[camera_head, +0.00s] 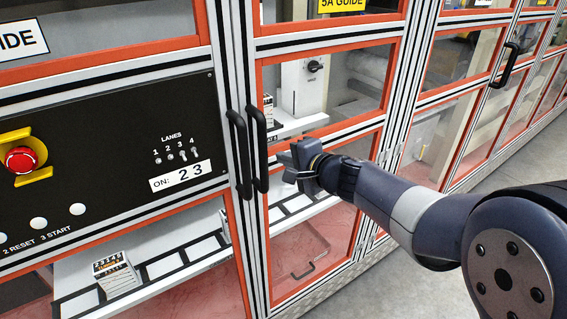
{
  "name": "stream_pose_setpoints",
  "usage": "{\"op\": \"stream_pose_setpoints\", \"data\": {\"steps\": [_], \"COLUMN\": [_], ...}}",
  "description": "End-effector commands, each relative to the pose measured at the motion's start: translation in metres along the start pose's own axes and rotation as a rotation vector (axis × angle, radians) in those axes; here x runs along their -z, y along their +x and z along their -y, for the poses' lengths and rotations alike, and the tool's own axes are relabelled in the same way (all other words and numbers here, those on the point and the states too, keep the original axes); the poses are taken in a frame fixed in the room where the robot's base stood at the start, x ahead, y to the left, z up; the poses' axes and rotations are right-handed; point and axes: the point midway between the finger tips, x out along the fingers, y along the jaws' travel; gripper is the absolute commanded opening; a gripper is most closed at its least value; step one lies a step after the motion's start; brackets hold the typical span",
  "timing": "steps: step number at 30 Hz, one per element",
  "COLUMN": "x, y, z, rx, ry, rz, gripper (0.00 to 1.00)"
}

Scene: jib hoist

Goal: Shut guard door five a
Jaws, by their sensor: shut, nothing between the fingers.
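Guard door five a (325,137) is the red-edged, clear-paned door under the yellow "5A GUIDE" label (342,4). Its black upright handle (257,150) is on its left edge, beside a second black handle (239,153) on the neighbouring panel. The door looks close to its frame; I cannot tell whether a small gap is left. My gripper (287,169) is shut and empty, in front of the door's pane, just right of its handle. It appears apart from the handle. My gripper and forearm hide part of the door's middle and lower right.
A black control panel (110,150) with a red emergency button (21,160) and lane switches is at the left. More guard doors run off to the right, one with a black handle (505,64). Small cartons (117,273) stand on the white conveyor inside. Grey floor (420,270) shows lower right.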

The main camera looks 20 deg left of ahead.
Motion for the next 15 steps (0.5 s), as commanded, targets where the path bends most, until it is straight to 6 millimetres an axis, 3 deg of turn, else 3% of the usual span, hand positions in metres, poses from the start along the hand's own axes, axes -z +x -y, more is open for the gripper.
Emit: {"op": "stream_pose_setpoints", "data": {"steps": [15], "x": [-0.004], "y": [-0.076], "z": [-0.002], "rx": [-0.002], "ry": [-0.001], "rz": [-0.006], "gripper": [0.0]}}
